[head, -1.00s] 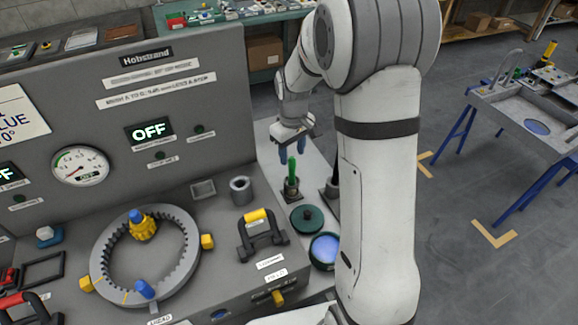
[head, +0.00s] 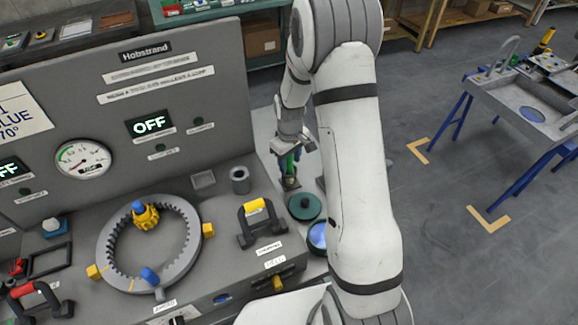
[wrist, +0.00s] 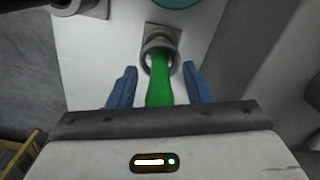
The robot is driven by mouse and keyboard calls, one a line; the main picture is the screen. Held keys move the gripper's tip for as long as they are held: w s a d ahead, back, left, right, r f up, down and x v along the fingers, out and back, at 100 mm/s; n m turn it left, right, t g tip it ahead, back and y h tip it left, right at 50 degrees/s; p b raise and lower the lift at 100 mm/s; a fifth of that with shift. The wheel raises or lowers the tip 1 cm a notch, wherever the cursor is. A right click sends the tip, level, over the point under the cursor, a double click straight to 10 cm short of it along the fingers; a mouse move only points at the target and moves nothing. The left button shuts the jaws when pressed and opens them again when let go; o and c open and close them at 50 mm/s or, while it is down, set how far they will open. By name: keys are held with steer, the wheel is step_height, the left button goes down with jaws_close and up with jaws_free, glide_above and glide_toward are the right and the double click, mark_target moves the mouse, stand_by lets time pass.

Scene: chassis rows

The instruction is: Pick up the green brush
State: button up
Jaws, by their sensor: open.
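The green brush (head: 290,165) stands upright in a small holder (head: 291,183) on the light side shelf, right of the grey console. In the wrist view the green brush (wrist: 161,84) runs between the two blue fingers of my gripper (wrist: 160,88), and its far end sits in the round grey holder (wrist: 160,45). My gripper (head: 291,160) is open around the brush. Gaps show between the brush and both fingers. The brush's near end is hidden behind my gripper's body in the wrist view.
A dark green round lid (head: 304,207) and a blue-topped round dish (head: 318,237) lie close in front of the holder. The console carries a grey cup (head: 240,180), a yellow-gripped handle (head: 257,222) and a toothed ring (head: 190,262). Open floor lies to the right.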

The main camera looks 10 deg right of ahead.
steer(key=shift+c, duration=0.6)
jaws_close()
step_height(320, 180, up, 10)
steer(key=shift+r+b, duration=0.1)
steer(key=shift+b, duration=0.85)
